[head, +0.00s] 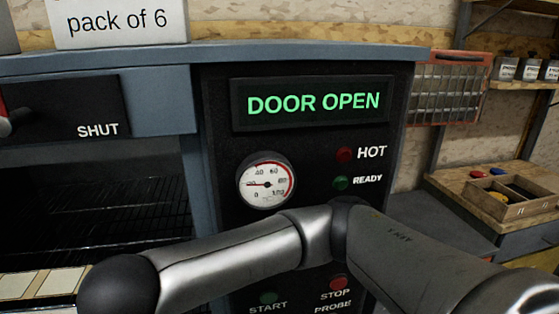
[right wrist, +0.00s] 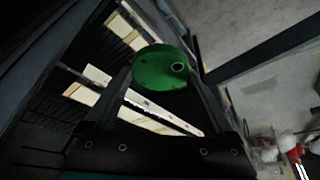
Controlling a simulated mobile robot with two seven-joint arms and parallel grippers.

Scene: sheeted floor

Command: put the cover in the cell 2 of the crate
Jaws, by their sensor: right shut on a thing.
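My right gripper (right wrist: 160,82) shows in the right wrist view, shut on a round green disc (right wrist: 150,72) with a small ring-shaped detail near its edge. The disc, which looks like the cover, sits between the two dark fingertips. Behind it are dark oven racks and pale flat pieces. In the head view my right arm crosses in front of the oven panel from the right, and its gripper is out of that picture. No crate with numbered cells can be made out. My left gripper is not in view.
The oven (head: 215,75) has a lit "DOOR OPEN" display (head: 313,103) and a dial (head: 266,184). Pale flat pieces (head: 60,281) lie in its open chamber at left. A compartmented wooden box (head: 505,208) stands on the right bench; a red wire basket (head: 448,92) hangs behind.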

